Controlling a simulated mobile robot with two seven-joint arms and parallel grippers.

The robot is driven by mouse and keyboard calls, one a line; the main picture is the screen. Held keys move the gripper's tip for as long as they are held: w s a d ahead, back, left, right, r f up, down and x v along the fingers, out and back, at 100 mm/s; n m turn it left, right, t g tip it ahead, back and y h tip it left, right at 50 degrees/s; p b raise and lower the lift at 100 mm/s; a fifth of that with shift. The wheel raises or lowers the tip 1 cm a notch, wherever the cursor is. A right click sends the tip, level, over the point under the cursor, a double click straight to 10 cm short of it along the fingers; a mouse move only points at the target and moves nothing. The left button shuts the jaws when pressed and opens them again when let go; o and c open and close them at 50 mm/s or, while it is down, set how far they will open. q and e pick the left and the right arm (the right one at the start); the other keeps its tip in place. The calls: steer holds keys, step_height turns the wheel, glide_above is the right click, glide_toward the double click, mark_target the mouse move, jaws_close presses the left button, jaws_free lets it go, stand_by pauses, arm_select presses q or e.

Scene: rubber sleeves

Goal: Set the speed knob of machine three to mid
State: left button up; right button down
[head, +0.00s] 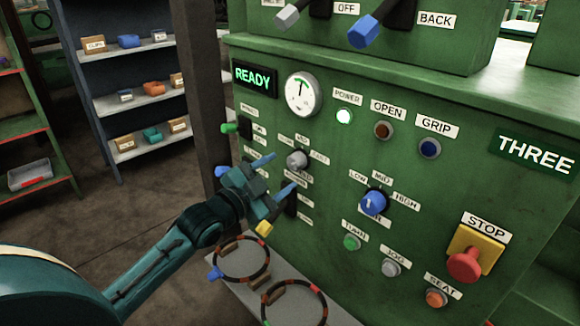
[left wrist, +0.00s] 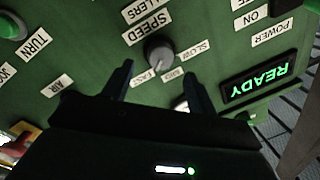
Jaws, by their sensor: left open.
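The grey speed knob (head: 297,158) is on the front of the green machine marked THREE (head: 535,153). In the left wrist view the knob (left wrist: 158,50) has the SPEED label (left wrist: 147,32) beside it and SLOW, MID and FAST labels (left wrist: 172,74) around it, upside down. I cannot tell for certain which label its pointer faces. My left gripper (head: 285,170) is open and empty, close to the panel by the knob. In the left wrist view the fingers (left wrist: 160,70) are spread to either side below the knob, not closed on it. My right gripper is out of view.
A blue knob (head: 373,202) with LOW, MID and HIGH labels is to the right. A red STOP button (head: 464,265) sticks out at lower right. A lever with a green tip (head: 229,127) is at left. Two ringed sleeves (head: 241,257) are on a ledge below my gripper.

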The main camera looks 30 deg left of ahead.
mark_target(293, 164)
arm_select(q)
steer(key=x, duration=0.3)
steer(key=shift+w, duration=0.35)
steer(key=shift+w+d, duration=0.2)
steer(key=shift+w, duration=0.25)
steer(key=shift+c, duration=0.6)
steer(key=c, duration=0.9)
steer(key=shift+o, duration=0.2)
